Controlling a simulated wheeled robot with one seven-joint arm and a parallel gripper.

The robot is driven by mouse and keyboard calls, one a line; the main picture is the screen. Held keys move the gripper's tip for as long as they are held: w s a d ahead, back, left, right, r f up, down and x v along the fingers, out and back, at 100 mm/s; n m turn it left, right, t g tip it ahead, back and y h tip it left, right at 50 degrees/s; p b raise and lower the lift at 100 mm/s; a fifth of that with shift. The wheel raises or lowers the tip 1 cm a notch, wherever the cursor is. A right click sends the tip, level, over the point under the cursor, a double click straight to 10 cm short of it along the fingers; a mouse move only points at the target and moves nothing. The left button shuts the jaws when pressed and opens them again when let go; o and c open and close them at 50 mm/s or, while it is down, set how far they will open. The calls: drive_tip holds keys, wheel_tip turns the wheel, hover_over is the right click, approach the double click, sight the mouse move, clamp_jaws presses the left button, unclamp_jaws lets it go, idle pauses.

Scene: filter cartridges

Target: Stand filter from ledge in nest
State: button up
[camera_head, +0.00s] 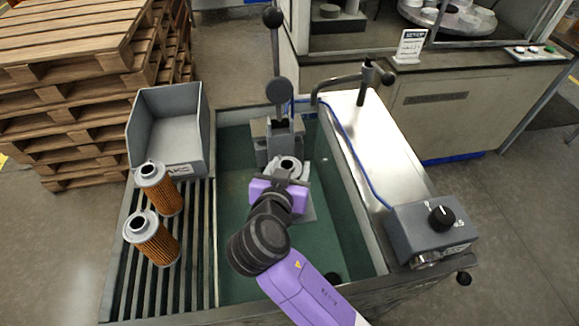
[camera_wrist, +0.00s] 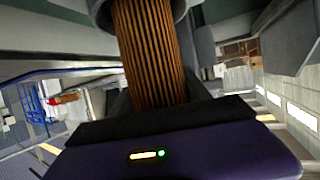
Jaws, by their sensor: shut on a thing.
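My gripper (camera_head: 281,183) is over the green-floored basin, near its middle. It is shut on a filter with orange-brown pleats, which fills the top middle of the wrist view (camera_wrist: 150,55). The filter's grey ring-shaped end cap (camera_head: 289,164) shows just beyond the jaws in the head view; my gripper and wrist hide the rest there. A grey fixture with a tall black-knobbed lever (camera_head: 279,135) stands directly behind the held filter. A flat grey plate (camera_head: 307,207) shows partly beneath my gripper. I cannot tell which part is the nest, or whether the filter touches it.
Two more orange filters stand on the slatted ledge at left, one behind (camera_head: 163,190) and one in front (camera_head: 155,240). A grey open bin (camera_head: 165,125) sits behind them. A control box with a black knob (camera_head: 430,228) and a bent spout (camera_head: 345,85) are at right.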

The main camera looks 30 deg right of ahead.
drive_tip(key=shift+f+b, duration=0.3)
drive_tip(key=shift+b, duration=0.05)
drive_tip(key=o, duration=1.2)
drive_tip(key=shift+c, duration=0.2)
drive_tip(key=shift+r+p, duration=0.55)
drive_tip(key=b+v, duration=0.1)
drive_tip(key=v, duration=1)
drive_tip(key=shift+s+a, duration=0.35)
